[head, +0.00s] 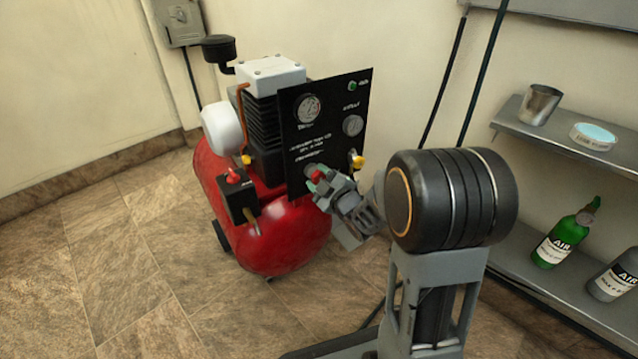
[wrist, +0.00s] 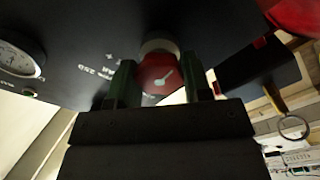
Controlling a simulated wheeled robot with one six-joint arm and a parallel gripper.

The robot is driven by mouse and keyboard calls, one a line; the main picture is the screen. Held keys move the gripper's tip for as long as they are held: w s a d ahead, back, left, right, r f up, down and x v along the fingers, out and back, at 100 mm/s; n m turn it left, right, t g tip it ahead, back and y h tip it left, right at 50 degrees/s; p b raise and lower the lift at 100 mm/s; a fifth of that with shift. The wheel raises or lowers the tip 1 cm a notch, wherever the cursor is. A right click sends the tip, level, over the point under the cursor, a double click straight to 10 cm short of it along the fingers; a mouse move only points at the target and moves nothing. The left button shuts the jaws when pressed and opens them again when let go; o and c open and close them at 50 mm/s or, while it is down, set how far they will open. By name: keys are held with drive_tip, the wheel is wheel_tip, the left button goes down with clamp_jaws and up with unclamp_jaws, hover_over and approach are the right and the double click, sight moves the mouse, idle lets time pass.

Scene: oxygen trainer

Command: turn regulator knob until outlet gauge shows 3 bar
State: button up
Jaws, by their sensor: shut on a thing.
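The regulator knob is red with a white pointer mark and sits low on the black panel (head: 330,105). In the wrist view the knob (wrist: 158,76) lies between the two fingers of my gripper (wrist: 158,85). In the head view my gripper (head: 322,182) is at the lower part of the panel, shut on the knob, which it partly covers. One gauge (head: 307,108) is at the panel's upper left and a smaller outlet gauge (head: 352,125) at its right. The needle readings are too small to tell. A gauge (wrist: 20,55) also shows, cut off, at the wrist view's left edge.
The panel stands on a red compressor tank (head: 270,235). A black box with a red button (head: 238,192) is on the left of the tank. A yellow fitting (head: 358,161) is beside the panel's lower right. Shelves (head: 560,150) with a cup and bottles stand at right.

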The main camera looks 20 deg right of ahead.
drive_tip(key=shift+n, duration=0.5)
drive_tip(key=o, duration=0.9)
